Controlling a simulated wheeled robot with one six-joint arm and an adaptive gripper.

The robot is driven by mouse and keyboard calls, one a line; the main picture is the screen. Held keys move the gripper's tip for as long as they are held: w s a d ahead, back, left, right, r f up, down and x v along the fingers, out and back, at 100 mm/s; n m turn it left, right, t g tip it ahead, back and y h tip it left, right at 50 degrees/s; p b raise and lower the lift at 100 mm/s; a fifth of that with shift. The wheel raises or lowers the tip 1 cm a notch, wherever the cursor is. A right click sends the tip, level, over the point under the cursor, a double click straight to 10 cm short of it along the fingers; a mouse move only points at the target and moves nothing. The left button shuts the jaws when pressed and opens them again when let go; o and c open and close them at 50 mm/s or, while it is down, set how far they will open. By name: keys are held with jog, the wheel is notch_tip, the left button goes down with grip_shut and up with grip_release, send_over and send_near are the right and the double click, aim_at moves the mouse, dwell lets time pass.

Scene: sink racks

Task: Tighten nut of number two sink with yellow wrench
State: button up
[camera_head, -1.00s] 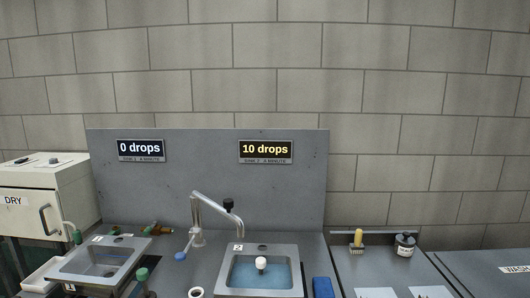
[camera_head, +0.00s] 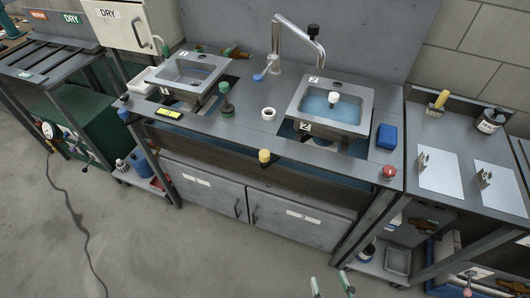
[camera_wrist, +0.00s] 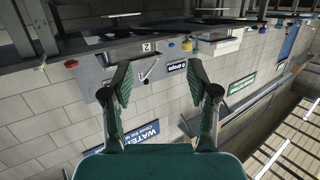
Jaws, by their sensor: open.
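Sink number two (camera_head: 367,99) is a square steel basin marked 2, holding blue water and a white-topped plug (camera_head: 334,98). A bent tap (camera_head: 297,36) with a black knob stands behind it. I cannot make out its nut; the space under the basin is mostly hidden. I cannot identify a yellow wrench in either view. My gripper (camera_wrist: 160,82) is open and empty in the wrist view, its two green-padded fingers well apart. In the head view, its tips (camera_head: 331,287) show at the bottom edge, in front of the bench and away from the sink.
Sink one (camera_head: 190,70) is at the left. A blue sponge (camera_head: 387,136), red button (camera_head: 388,172) and yellow knob (camera_head: 264,156) are near the bench front. A yellow-handled brush (camera_head: 439,100) stands right. Cabinet doors (camera_head: 298,212) are below; the floor (camera_head: 170,235) is mostly clear.

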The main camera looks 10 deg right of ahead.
jog(key=w+a+r+n+t+y, duration=0.1)
jog(key=w+a+y, duration=0.15)
jog(key=w, duration=1.15)
jog(key=n+y, duration=0.2)
send_near(267, 158)
jog(key=w, duration=0.1)
jog(key=shift+t+h, duration=0.25)
jog(key=shift+t, duration=0.05)
jog(key=x, duration=1)
jog(key=shift+w+a+f, duration=0.25)
jog(key=shift+a+f, duration=0.05)
jog(key=shift+a, duration=0.1)
grip_shut()
